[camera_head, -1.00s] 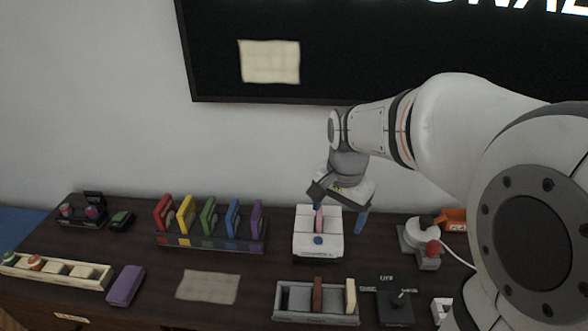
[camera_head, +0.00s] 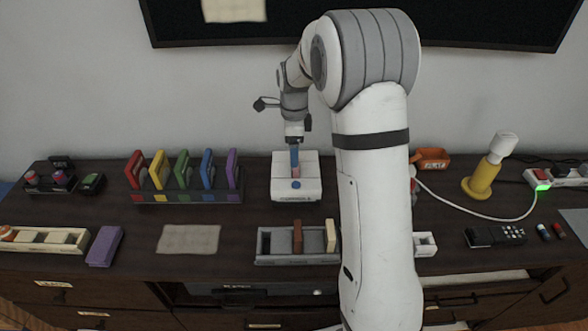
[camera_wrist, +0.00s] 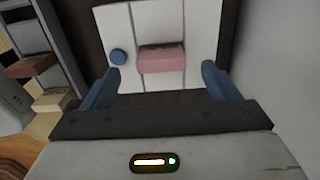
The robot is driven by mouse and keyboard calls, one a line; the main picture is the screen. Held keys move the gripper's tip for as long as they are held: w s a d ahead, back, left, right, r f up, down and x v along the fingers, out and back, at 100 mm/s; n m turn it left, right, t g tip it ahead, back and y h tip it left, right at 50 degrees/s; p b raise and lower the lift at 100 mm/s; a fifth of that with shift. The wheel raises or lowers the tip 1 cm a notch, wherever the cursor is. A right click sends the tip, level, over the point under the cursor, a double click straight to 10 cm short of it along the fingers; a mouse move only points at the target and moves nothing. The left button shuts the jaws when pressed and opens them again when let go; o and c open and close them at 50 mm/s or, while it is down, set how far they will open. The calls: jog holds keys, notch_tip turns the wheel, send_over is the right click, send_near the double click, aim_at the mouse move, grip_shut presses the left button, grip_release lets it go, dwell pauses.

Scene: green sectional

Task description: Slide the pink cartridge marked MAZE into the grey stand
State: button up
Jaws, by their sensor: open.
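The pink cartridge (camera_wrist: 162,60) stands in the slot of the white console (camera_head: 284,192), beside a blue round button. The wrist view shows no readable MAZE mark on it. My gripper (camera_head: 295,160) is over the console, pointing down. In the wrist view its two blue fingers (camera_wrist: 159,82) are apart, one off each end of the cartridge, with gaps and nothing held. In the head view the fingers mostly hide the cartridge. The grey stand (camera_head: 297,260) is in front of the console. It holds a brown cartridge (camera_head: 297,238) and a cream one (camera_head: 331,236); its left part is empty.
A rack (camera_head: 186,197) of red, yellow, green, blue and purple cartridges stands left of the console. A purple block (camera_head: 104,246) and a paper sheet (camera_head: 189,239) lie at front left. My arm hides the area right of the stand. A yellow-based lamp (camera_head: 482,180) and cord are further right.

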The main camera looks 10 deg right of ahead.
jog(key=f, duration=0.4)
jog(key=shift+d+f, duration=0.25)
jog(key=shift+f, duration=0.15)
jog(key=c, duration=1.1)
